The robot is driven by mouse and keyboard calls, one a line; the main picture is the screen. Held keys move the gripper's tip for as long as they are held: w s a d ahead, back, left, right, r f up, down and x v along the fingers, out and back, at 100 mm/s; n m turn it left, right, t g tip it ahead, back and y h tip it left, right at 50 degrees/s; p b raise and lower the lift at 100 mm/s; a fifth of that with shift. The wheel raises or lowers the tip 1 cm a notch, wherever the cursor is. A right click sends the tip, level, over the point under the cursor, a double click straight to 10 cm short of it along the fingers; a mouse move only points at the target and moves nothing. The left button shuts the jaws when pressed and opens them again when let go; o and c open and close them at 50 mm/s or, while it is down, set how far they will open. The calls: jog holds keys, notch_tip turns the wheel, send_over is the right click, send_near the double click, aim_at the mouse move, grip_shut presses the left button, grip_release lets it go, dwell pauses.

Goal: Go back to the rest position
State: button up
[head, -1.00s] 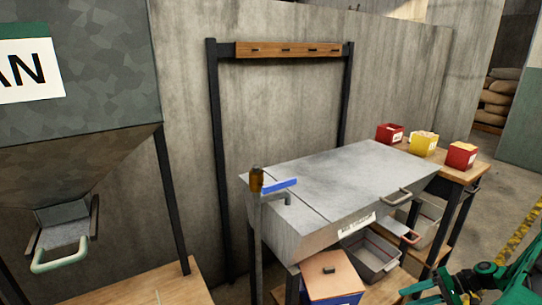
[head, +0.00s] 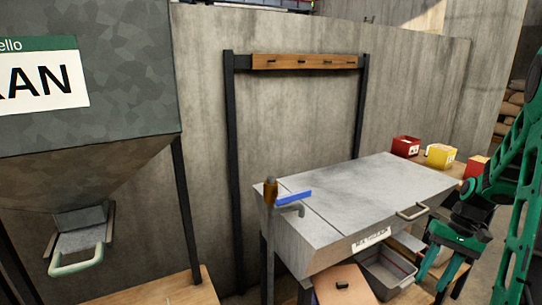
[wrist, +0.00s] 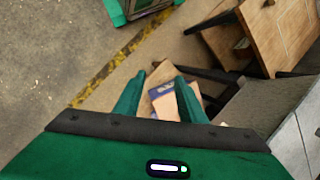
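My gripper (head: 437,288) is at the lower right of the head view, in front of the right part of the metal steamer table. In the wrist view my gripper (wrist: 160,82) has its two green fingers apart, and nothing is held between them. A wooden-coloured piece with a blue patch (wrist: 163,92) shows beyond the fingers, below them. My green arm rises along the right edge of the head view.
The steamer table (head: 370,190) has a front handle, with a grey bin (head: 385,268) below. Red and yellow boxes (head: 440,155) stand behind it. A hopper (head: 90,110) is at the left. Floor with a yellow-black line (wrist: 118,62) is open in the wrist view.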

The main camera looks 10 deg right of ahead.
jog(key=s+a+r+h, duration=0.2)
jog(key=s+a+r, duration=0.3)
jog(key=s, duration=0.4)
jog(key=s+a+r+t+h, duration=0.1)
jog(key=s+a+r, duration=0.5)
jog(key=s, duration=0.3)
jog(key=shift+r+h, duration=0.4)
